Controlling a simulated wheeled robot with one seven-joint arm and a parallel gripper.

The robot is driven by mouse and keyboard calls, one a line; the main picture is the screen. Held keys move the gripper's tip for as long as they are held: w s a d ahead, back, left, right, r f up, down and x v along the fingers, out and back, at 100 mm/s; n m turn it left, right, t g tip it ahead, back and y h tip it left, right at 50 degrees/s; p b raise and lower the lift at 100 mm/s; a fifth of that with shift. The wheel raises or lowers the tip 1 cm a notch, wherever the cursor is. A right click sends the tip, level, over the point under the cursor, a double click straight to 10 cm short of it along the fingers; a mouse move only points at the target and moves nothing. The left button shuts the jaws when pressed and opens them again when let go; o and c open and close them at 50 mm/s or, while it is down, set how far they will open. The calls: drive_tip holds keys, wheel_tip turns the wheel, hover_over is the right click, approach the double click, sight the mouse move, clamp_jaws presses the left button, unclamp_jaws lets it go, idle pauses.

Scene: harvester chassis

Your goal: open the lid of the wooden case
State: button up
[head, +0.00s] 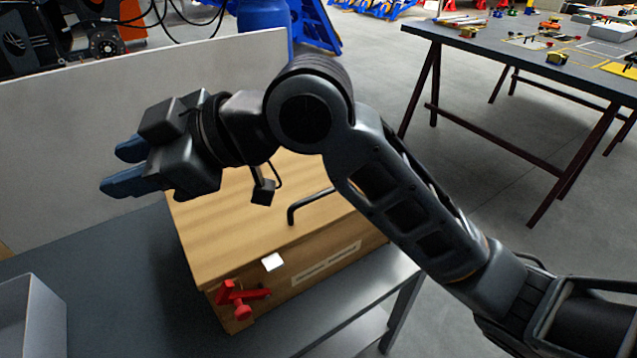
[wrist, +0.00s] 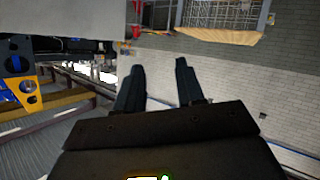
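The wooden case (head: 240,235) sits on a dark grey bench in the head view, with its lid down. A dark bent handle (head: 308,204) stands on the lid near its front edge. A red latch (head: 238,296) and a small white plate (head: 272,262) are on the near side. My gripper (head: 118,168) is above and to the left of the case, pointing left, apart from it. In the wrist view its two fingers (wrist: 160,88) are spread with nothing between them. My arm hides part of the lid's back and right.
The grey bench (head: 130,270) has free room left of the case. A pale panel (head: 80,120) stands behind it. A light grey box (head: 30,315) is at the lower left. A table with tools (head: 530,50) stands at the back right, across open floor.

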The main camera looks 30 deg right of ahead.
drive_tip(key=d+f+n+g+h, duration=0.2)
drive_tip(key=d+h, duration=0.1)
drive_tip(key=d, duration=0.3)
drive_tip(key=d+f+n+g+h, duration=0.1)
drive_tip(key=d+f+h, duration=0.2)
drive_tip(key=d+h, duration=0.15)
drive_tip(key=g+h, duration=0.2)
drive_tip(key=h, duration=0.2)
approach(317, 194)
drive_tip(key=shift+n, duration=0.3)
drive_tip(key=f, duration=0.2)
drive_tip(key=w+f, duration=0.1)
drive_tip(key=f, duration=0.4)
drive_tip(key=shift+w+a+f, duration=0.1)
drive_tip(key=shift+w+f, duration=0.1)
drive_tip(key=shift+f, duration=0.15)
clamp_jaws()
